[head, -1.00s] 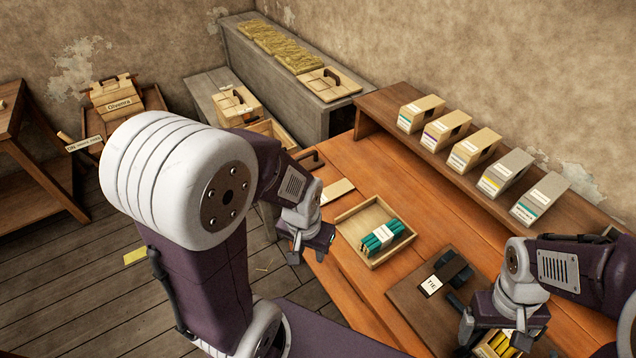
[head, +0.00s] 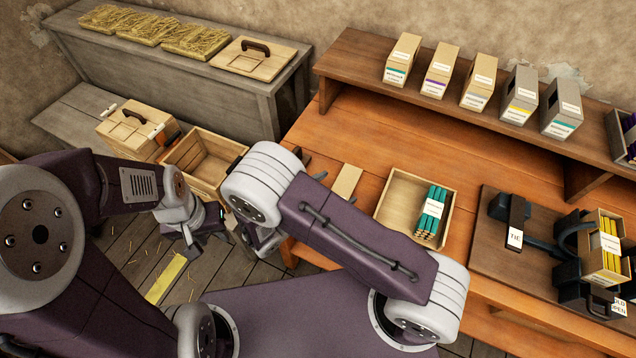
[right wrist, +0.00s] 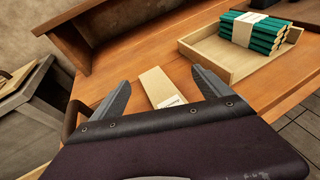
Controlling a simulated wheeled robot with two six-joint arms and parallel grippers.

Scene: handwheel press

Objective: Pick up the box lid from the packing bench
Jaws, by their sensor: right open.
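A flat wooden box lid (head: 253,57) with a dark brown arched handle lies on the right end of the grey bench (head: 200,75) at the back left of the head view. A similar handled lid (head: 130,125) sits on a wooden box to its lower left. My right gripper (right wrist: 160,90) is open and empty, over the left end of the orange-brown table, with a flat labelled wooden piece (right wrist: 162,87) beyond its fingers. My left gripper (head: 190,243) is low at the left, beside the open wooden box and apart from both lids. Its fingers are too small and dark to judge.
Straw pads (head: 150,28) lie left of the lid on the bench. An open wooden box (head: 205,160) stands before it. The table holds a tray (head: 387,208) with green sticks and a dark fixture (head: 490,255). Small boxes (head: 440,70) line the shelf.

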